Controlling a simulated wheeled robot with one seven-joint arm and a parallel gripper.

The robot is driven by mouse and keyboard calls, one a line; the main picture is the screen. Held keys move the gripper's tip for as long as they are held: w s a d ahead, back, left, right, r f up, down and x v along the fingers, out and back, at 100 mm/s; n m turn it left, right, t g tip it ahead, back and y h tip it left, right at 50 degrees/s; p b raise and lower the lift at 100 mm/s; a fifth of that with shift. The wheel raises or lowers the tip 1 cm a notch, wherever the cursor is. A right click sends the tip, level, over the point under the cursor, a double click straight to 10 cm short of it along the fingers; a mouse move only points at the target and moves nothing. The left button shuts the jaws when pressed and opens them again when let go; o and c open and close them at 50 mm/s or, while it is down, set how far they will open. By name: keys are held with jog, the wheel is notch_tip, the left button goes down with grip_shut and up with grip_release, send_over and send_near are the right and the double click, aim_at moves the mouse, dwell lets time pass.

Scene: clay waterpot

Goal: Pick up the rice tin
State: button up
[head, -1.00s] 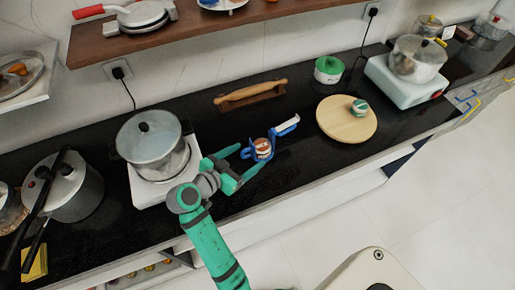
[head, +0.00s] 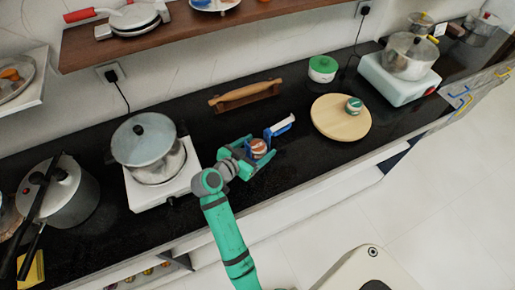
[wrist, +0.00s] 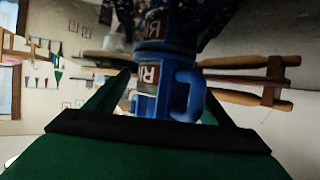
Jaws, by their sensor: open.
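In the wrist view the dark green fingers spread on both sides of the tin. Whether they touch it cannot be told.
A rolling pin (head: 247,92) lies further back. A pot (head: 145,145) on a white stove is to the left.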

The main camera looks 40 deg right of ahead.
jog(key=c, duration=1.3)
jog(key=shift+r, duration=0.1)
jog(key=shift+c, duration=0.2)
